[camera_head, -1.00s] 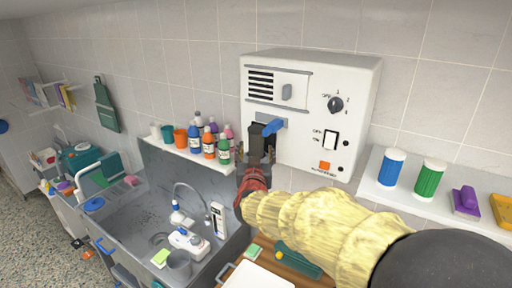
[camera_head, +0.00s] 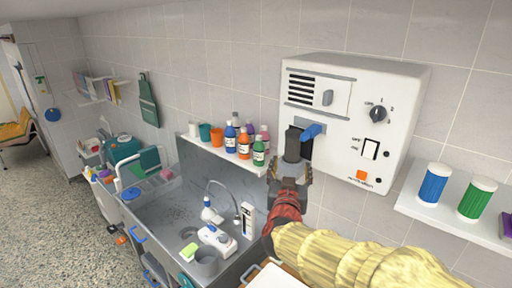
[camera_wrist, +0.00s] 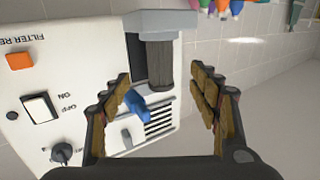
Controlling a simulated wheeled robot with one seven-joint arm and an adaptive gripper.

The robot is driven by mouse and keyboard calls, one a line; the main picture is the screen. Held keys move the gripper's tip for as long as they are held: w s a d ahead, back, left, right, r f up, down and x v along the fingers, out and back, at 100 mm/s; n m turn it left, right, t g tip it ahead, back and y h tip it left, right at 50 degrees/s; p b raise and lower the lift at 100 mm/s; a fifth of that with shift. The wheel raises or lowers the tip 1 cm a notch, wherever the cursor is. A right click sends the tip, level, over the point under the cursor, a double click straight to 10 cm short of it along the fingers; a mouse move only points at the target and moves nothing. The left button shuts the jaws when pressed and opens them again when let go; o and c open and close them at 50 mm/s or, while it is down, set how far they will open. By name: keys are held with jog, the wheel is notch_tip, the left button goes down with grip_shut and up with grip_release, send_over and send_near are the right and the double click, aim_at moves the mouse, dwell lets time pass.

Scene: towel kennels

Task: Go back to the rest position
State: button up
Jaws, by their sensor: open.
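My gripper (camera_head: 289,176) is in front of the white wall unit, just below its dark opening. In the wrist view my gripper (camera_wrist: 162,76) is open, its two padded fingers wide apart with nothing between them. Beyond the fingers are a dark cylinder (camera_wrist: 158,68) in the opening and a blue lever (camera_wrist: 137,104). In the head view the dark cylinder (camera_head: 293,143) and blue lever (camera_head: 312,131) show above my gripper. I cannot tell the exact gap between the fingers and the unit.
The white wall unit (camera_head: 405,85) has a knob, a switch and an orange button. Several bottles stand on a shelf (camera_head: 222,160) to the left, above a steel sink (camera_head: 160,215). Blue and green canisters stand on a right shelf (camera_head: 445,212). Open floor (camera_head: 50,225) lies far left.

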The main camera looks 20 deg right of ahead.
jog(key=s+a+f+n+g+y+b, duration=0.1)
jog(key=s+a+f+n+g+y, duration=0.2)
jog(key=a+f, duration=0.45)
jog(key=s+a+f+g+y+b, duration=0.1)
jog(key=s+a+f+g+y, duration=0.15)
jog(key=a+f+y, duration=0.45)
jog(key=s+d+f+n+g+h+b, duration=0.1)
jog(key=s+d+f+g+b, duration=0.1)
jog(key=s+f+b, duration=0.8)
jog(key=s+d+f+n+g+h+b, duration=0.1)
jog(key=s+d+f+g+b, duration=0.1)
jog(key=s+f+b, duration=0.9)
jog(key=s+d, duration=0.1)
jog(key=s, duration=0.2)
jog(key=shift+s+g+b, duration=0.2)
jog(key=shift+g+b, duration=0.15)
